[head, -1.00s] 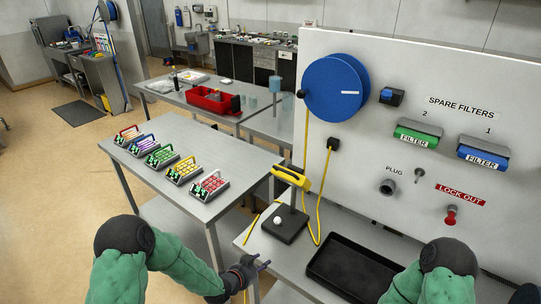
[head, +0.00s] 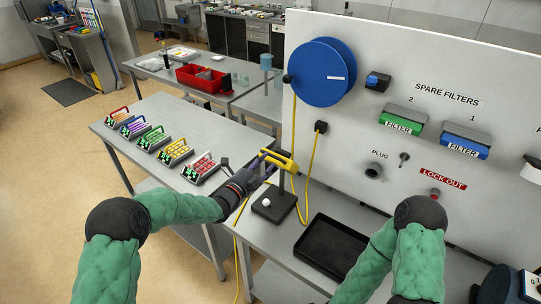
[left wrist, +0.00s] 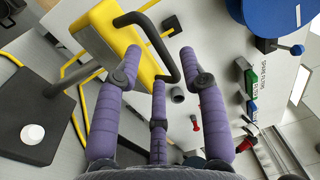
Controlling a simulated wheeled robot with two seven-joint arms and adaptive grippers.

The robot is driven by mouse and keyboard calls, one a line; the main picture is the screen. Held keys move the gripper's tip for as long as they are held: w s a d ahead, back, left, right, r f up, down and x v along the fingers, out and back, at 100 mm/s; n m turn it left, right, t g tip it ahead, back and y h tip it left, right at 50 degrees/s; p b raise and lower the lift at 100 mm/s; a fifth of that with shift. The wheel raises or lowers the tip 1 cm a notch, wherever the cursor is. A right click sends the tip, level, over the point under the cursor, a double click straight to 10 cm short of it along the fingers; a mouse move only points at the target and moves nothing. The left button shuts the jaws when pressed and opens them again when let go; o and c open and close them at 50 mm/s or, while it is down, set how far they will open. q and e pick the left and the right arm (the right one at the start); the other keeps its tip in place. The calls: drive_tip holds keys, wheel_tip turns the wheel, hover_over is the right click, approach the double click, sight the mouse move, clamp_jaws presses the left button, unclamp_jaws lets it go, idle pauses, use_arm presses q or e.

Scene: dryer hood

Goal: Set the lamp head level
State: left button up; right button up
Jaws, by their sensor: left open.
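The yellow lamp head (head: 281,160) sits tilted, sloping down to the right, on a thin post above a dark square base (head: 274,206) on the bench. In the left wrist view the lamp head (left wrist: 108,38) carries a bent black handle (left wrist: 163,47). My left gripper (head: 266,160) is open at the lamp head's left end. In the left wrist view its purple fingers (left wrist: 158,72) spread below and around the handle; I cannot tell whether they touch it. My right arm is at lower right; its gripper is not in view.
A yellow cable runs from the wall socket (head: 320,127) down to the bench. A black tray (head: 336,250) lies right of the base. The white panel (head: 350,60) stands close behind. A table with several colored racks (head: 203,168) is to the left.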

sight(271, 156)
use_arm(q)
drive_tip(key=shift+x, duration=2.1)
clamp_jaws()
